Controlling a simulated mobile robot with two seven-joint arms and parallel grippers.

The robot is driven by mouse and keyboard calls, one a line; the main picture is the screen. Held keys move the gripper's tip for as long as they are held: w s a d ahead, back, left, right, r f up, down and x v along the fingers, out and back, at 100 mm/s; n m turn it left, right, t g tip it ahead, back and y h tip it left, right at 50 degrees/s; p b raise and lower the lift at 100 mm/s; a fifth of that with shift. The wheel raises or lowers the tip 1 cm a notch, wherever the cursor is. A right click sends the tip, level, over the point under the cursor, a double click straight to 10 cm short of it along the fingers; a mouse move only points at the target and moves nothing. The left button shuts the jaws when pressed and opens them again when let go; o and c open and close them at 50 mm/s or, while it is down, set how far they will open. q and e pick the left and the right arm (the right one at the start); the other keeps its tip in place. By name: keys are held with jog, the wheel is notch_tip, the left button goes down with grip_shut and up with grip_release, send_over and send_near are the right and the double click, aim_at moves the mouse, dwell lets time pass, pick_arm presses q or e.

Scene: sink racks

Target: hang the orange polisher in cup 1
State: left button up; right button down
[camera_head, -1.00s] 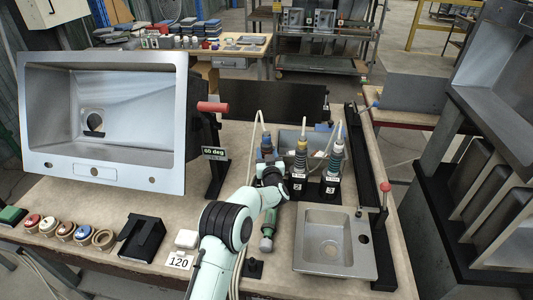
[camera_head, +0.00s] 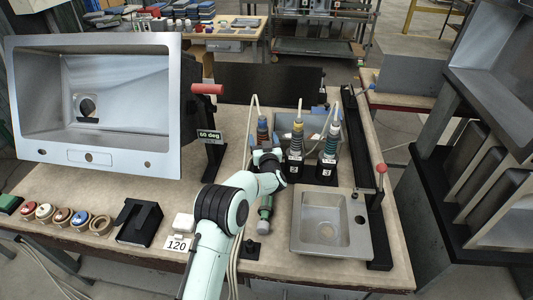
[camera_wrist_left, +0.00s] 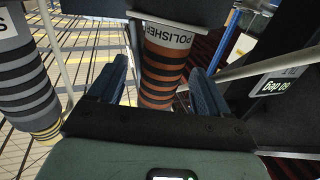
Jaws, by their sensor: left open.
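The orange polisher (camera_head: 263,136) stands upright at the left end of a row of three hose-fed tools. In the left wrist view its orange and dark bands (camera_wrist_left: 160,75) show between my fingers, below a white POLISHER label. My left gripper (camera_head: 264,154) is open around the banded part, with one blue finger on each side (camera_wrist_left: 157,85). I cannot tell whether the fingers touch it. The polisher's lower part and whatever holds it are hidden behind my gripper in the head view. No cup marked 1 is readable. My right gripper is not in view.
Two similar tools, yellow-topped (camera_head: 297,133) and blue-topped (camera_head: 332,138), stand close at right in black holders marked 2 and 3. A green-grey cylinder (camera_head: 265,212) is beside my forearm. A sink (camera_head: 325,233) lies at front right; a large tilted basin (camera_head: 95,157) stands left.

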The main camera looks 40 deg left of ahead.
pick_arm(q)
jog(key=b+v, duration=0.1)
jog(key=v, duration=1.1)
jog(key=shift+r+b, duration=0.15)
jog(key=shift+b, duration=0.25)
